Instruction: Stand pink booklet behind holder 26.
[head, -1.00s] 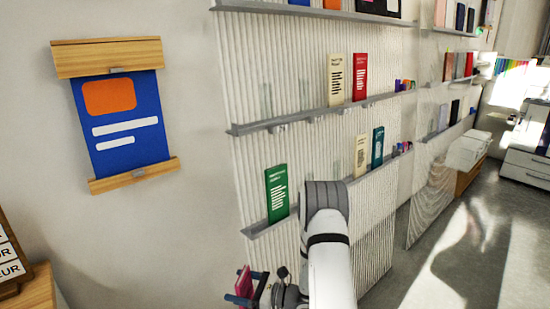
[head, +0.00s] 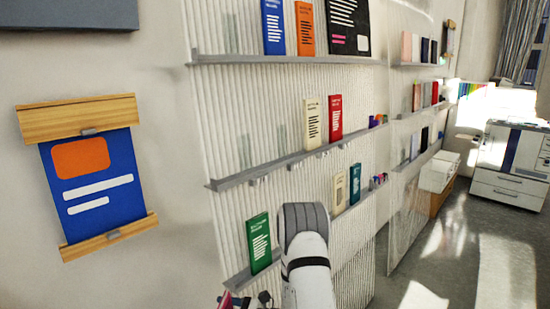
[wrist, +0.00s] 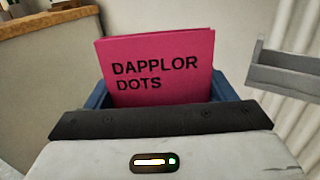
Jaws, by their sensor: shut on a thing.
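The pink booklet (wrist: 157,68), printed "DAPPLOR DOTS", stands upright between the blue fingers of my gripper (wrist: 160,98) in the wrist view. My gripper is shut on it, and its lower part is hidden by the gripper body. In the head view only a small pink edge of it (head: 226,299) shows at the bottom, below the lowest shelf. Clear holders (head: 245,150) stand on the wall shelves. No number is readable, so I cannot tell which is holder 26.
Grey shelves (head: 268,168) on a ribbed wall carry several booklets, including a green booklet (head: 259,243) low on the left. A shelf end (wrist: 285,75) is right of the booklet in the wrist view. A blue poster (head: 92,185) hangs left. Open floor (head: 455,250) lies right.

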